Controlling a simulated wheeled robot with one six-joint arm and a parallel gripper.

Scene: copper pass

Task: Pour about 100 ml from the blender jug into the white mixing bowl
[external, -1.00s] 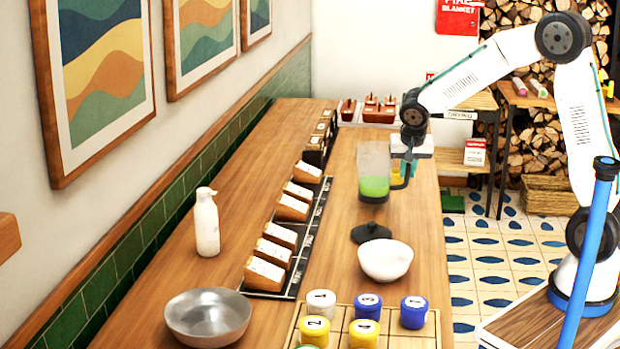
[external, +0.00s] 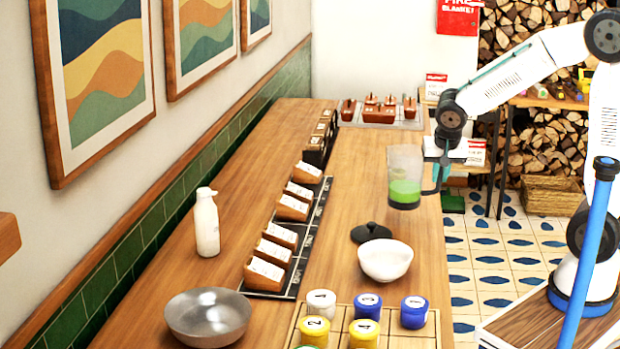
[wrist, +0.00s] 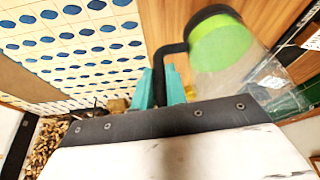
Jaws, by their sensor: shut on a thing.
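The blender jug (external: 405,170) is clear with green liquid in its lower part and a dark base. My gripper (external: 440,172) is shut on its black handle and holds it upright in the air, above and behind the white mixing bowl. In the wrist view the teal fingers (wrist: 160,88) close on the handle, with the jug (wrist: 222,45) beyond them. The white mixing bowl (external: 385,262) stands on the counter near its right edge. I cannot see into it well enough to tell its contents.
A black lid (external: 371,232) lies just behind the bowl. A tray of numbered jars (external: 366,320) is in front. A metal bowl (external: 206,316), a white bottle (external: 206,222) and a row of labelled wooden boxes (external: 278,236) stand to the left. The counter behind the lid is clear.

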